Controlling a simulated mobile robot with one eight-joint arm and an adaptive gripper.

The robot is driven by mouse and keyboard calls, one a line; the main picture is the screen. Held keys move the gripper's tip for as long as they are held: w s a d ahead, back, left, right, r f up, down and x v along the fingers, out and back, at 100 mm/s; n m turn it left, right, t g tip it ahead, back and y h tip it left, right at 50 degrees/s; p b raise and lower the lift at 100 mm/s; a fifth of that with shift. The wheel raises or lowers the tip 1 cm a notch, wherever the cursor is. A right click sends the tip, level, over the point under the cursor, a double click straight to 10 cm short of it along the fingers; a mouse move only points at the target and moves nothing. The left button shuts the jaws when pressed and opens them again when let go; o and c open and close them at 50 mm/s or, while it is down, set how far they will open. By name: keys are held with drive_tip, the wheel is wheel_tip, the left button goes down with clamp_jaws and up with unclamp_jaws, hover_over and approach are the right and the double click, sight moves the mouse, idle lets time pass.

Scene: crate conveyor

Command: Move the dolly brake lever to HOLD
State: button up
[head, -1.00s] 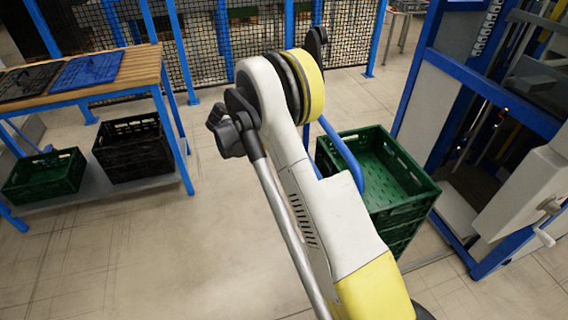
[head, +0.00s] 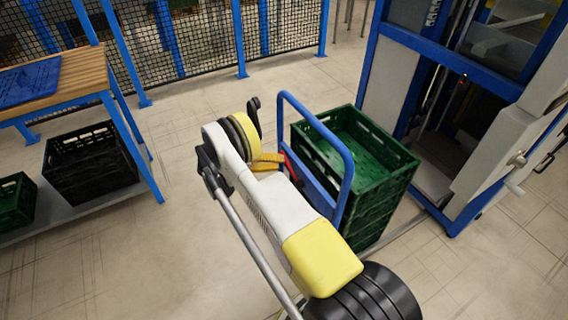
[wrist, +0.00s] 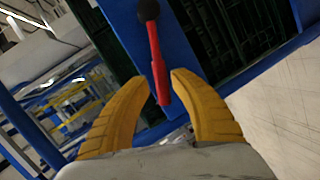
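The dolly (head: 347,158) has a blue tube handle and carries stacked green crates. Its red brake lever (wrist: 158,68) with a black knob shows in the wrist view, in front of a blue panel. The lever's lower red end sits between and just beyond the fingertips of my gripper (wrist: 162,80). The yellow fingers stand apart on either side of it, and I see no contact. In the head view the gripper (head: 268,161) is beside the dolly handle, partly hidden by my arm, and a small red part shows next to it. No HOLD marking is legible.
Green crates (head: 393,157) are stacked on the dolly. A blue-framed machine (head: 492,72) stands close on the right. A wooden-topped bench (head: 82,75) with a black crate (head: 92,165) below is at left. The floor between bench and dolly is clear.

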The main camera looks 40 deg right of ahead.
drive_tip(key=shift+b+x, duration=0.45)
drive_tip(key=shift+x, duration=1.15)
clamp_jaws()
